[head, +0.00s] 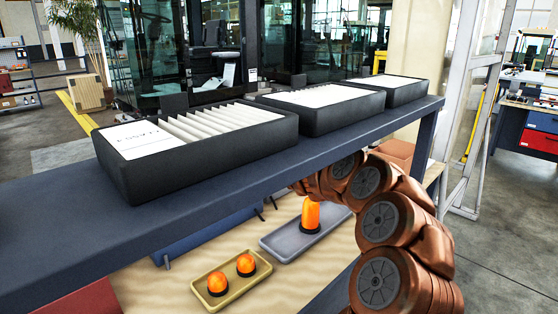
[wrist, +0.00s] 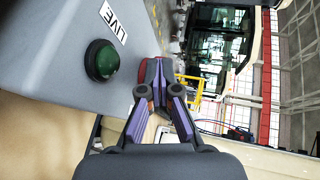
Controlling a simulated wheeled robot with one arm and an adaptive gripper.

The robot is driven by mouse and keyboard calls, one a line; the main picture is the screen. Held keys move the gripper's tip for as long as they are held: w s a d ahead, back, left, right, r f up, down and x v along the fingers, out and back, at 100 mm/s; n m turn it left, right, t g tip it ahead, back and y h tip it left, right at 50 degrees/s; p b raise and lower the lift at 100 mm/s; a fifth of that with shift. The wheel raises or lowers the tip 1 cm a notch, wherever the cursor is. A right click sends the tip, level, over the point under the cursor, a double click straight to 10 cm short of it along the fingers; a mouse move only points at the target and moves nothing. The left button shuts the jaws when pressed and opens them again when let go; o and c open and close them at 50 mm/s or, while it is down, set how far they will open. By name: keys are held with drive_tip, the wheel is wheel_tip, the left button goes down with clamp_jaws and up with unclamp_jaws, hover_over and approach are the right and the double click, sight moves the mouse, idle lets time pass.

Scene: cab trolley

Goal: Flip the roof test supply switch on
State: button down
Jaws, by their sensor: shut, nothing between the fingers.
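In the wrist view, a grey box (wrist: 60,50) fills the upper left. It bears a white LIVE label (wrist: 113,22) and a round, dull green lamp (wrist: 103,60) in a black ring. My gripper (wrist: 158,78) is shut and empty, with its purple fingers together beside the box's right edge. A dark red part (wrist: 142,75) shows just left of the fingertips, partly covered by them. I cannot tell whether it is the switch, or whether the fingers touch it. In the head view, my arm reaches under the trolley's top shelf, and the gripper and box are hidden.
The trolley's top shelf (head: 60,222) carries three black trays of filters, the nearest tray (head: 200,165) at left. Below, a tan tray (head: 205,308) holds two orange beacons, and a grey tray (head: 275,242) holds a taller orange beacon (head: 310,214). Open floor lies right.

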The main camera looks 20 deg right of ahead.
drive_tip(key=shift+w+a+p, duration=0.3)
idle(0.9)
drive_tip(key=shift+w+a, duration=0.15)
drive_tip(key=shift+w+a+p, duration=0.25)
drive_tip(key=shift+w+p, duration=0.1)
drive_tip(key=shift+w, duration=0.25)
drive_tip(key=shift+v, duration=2.7)
drive_tip(key=s+a, duration=0.1)
drive_tip(key=s, duration=1)
drive_tip(key=shift+s+a, duration=0.2)
drive_tip(key=shift+s, duration=0.1)
